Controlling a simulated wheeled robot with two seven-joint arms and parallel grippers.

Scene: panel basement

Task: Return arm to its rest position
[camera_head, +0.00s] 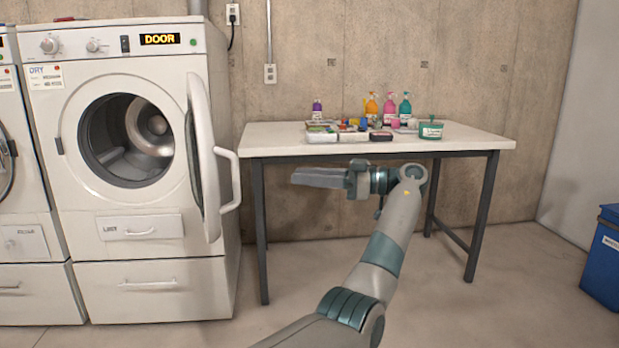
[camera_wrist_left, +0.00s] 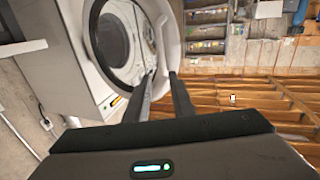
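My left gripper (camera_head: 298,178) is in front of the table, with its fingers pointing left toward the open door of the dryer. In the left wrist view its two fingers (camera_wrist_left: 162,77) stand apart with nothing held between them, so it is open. My left arm comes up from the bottom of the head view and bends at the wrist to the left. A clear gap shows between the fingertips and the door (camera_head: 203,160) in the head view. My right gripper is not in view.
The dryer (camera_head: 85,225) stands at left, its door swung out toward the table. The table (camera_head: 285,143) holds bottles (camera_head: 389,108), trays (camera_head: 322,134) and a green tub (camera_head: 430,130). A blue bin (camera_head: 605,255) stands far right. Floor between table and bin is clear.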

